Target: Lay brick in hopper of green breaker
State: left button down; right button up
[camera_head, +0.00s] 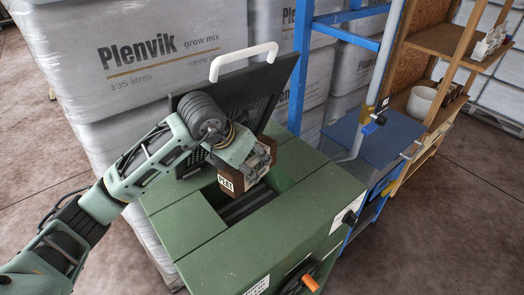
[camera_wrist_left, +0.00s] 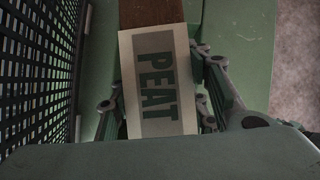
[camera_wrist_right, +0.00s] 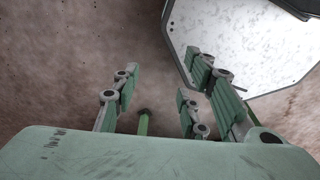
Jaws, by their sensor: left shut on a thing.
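The peat brick (camera_head: 231,181) is brown with a pale PEAT label; it also shows in the left wrist view (camera_wrist_left: 158,82). My left gripper (camera_head: 254,163) is shut on it and holds it over the hopper opening (camera_head: 252,203) of the green breaker (camera_head: 290,235). The brick hides part of the opening, and I cannot tell how far above the slats it is. The breaker's dark mesh lid (camera_head: 277,92), with a white handle, stands raised behind the gripper. My right gripper (camera_wrist_right: 165,100) is open and empty over the floor in the right wrist view.
Stacked wrapped Plenvik bales (camera_head: 160,60) stand close behind the breaker. A blue frame (camera_head: 302,60) and a wooden shelf (camera_head: 440,45) with a white pot stand at the right. An orange-handled knob (camera_head: 310,283) is on the breaker's front. Open floor (camera_head: 460,215) lies right.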

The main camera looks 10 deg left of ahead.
pick_arm(q)
jog(key=shift+w+d+f, duration=0.1)
jog(key=shift+w+d, duration=0.1)
jog(key=shift+w, duration=0.2)
jog(key=shift+s+f+b, duration=0.2)
jog(key=shift+f+b, duration=0.5)
jog(key=shift+f, duration=0.35)
notch_tip(320, 180, down, 10)
jog(key=b, duration=0.8)
jog(key=shift+w+r, duration=0.15)
jog(key=shift+r, duration=0.05)
pick_arm(e)
notch_tip(320, 180, down, 9)
jog(key=shift+d+f, duration=0.15)
jog(key=shift+d, duration=0.05)
jog(key=shift+s, duration=0.15)
pick_arm(q)
jog(key=c, duration=0.9)
grip_release()
jog(key=shift+f, duration=0.15)
pick_arm(e)
jog(key=shift+a, duration=0.15)
